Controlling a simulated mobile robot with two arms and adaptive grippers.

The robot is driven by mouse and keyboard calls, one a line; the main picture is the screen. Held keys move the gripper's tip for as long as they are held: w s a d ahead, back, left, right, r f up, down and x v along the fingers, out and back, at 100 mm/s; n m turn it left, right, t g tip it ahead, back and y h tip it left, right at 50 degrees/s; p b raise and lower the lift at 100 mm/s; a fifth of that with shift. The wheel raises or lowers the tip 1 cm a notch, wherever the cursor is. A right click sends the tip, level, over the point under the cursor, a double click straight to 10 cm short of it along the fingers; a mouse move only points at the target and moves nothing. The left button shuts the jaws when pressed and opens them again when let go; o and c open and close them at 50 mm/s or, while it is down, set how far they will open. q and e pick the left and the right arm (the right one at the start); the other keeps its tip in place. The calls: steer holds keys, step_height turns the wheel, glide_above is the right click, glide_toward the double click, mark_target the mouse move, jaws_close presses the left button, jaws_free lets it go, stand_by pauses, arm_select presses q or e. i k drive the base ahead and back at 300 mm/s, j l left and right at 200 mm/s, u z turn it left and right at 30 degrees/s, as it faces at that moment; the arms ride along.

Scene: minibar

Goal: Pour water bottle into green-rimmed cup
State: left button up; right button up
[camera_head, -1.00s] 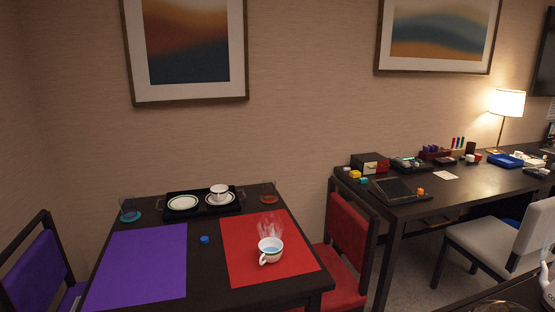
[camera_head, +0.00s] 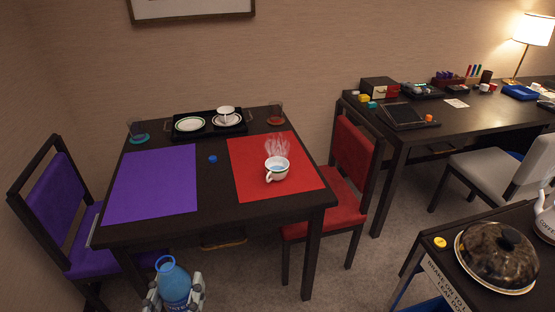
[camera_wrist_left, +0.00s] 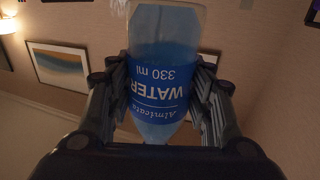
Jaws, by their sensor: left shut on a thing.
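The water bottle (camera_head: 172,282) is clear with blue water and a blue label. It shows at the bottom of the head view, in front of the near table edge, roughly upright. My left gripper (camera_head: 175,291) is shut on it, one finger on each side. The left wrist view shows the bottle (camera_wrist_left: 160,85) between the fingers, with its label upside down in that picture. The green-rimmed cup (camera_head: 277,170) is white, holds bluish liquid with steam above, and stands upright on the red mat, away from the bottle. My right gripper is out of view.
The dark table (camera_head: 215,190) also bears a purple mat (camera_head: 155,183), a blue cap (camera_head: 212,159) and a black tray (camera_head: 208,131) with a plate and another cup. A red chair (camera_head: 350,160) stands at right. A domed dish (camera_head: 497,258) sits on the right foreground cart.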

mark_target(276, 168)
steer(key=i, duration=1.4)
steer(key=j, duration=0.05)
